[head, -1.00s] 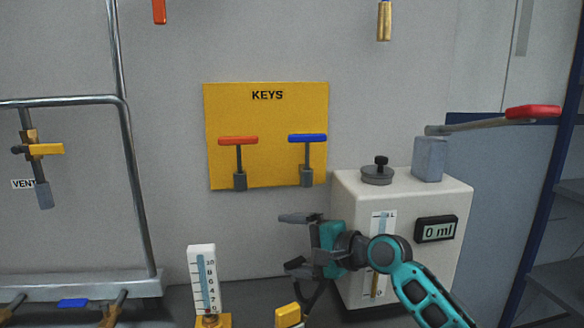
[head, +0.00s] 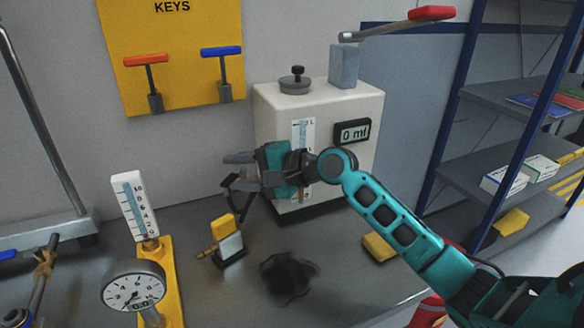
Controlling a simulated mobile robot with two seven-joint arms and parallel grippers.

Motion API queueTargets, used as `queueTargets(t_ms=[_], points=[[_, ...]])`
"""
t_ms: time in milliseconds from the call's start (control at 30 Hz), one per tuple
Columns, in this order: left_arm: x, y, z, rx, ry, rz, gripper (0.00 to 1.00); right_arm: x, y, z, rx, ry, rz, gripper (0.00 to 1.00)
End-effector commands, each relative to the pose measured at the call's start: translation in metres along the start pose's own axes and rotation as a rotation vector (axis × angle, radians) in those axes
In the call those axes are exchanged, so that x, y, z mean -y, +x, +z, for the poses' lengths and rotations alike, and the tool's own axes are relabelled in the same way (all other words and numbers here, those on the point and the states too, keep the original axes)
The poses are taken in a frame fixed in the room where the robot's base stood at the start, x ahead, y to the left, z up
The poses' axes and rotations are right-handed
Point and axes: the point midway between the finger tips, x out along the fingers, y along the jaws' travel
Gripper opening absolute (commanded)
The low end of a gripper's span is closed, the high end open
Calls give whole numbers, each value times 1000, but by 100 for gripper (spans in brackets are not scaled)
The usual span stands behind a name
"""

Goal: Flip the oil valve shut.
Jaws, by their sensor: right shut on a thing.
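My right gripper (head: 232,174) is above the bench in front of the white box, pointing left. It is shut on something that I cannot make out. A small block with a yellow top (head: 221,228), a pale lower face and a brass stub on its left stands on the bench just below the fingers. I cannot tell whether they touch it, or whether it is the oil valve. The white box (head: 364,105) has a sight gauge, a display reading 0 ml and a red-handled lever (head: 432,13) on top. The gripper and arm hide part of its front. My left gripper is not in view.
A yellow stand carries a dial gauge (head: 134,286) and a scale tube (head: 134,205) at the left. The KEYS board (head: 180,40) with red and blue T-handles hangs behind. Blue-framed shelves (head: 485,155) stand right. A yellow block (head: 379,247) lies near the bench's right edge.

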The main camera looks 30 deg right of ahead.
Motion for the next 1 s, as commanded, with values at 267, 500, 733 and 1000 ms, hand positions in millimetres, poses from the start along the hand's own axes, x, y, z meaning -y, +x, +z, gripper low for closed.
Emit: queueTargets(t_ms=[267,500,733,1000], points=[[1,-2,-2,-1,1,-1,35,10,-28,-17,-40,-19,-33,35],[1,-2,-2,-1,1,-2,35,4,-43,-18,-37,-17,-29,35],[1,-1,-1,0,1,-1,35,-2,-58,-20,-36,-16,-28,35],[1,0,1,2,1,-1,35,-8,-76,-22,-35,-15,-26,35]])
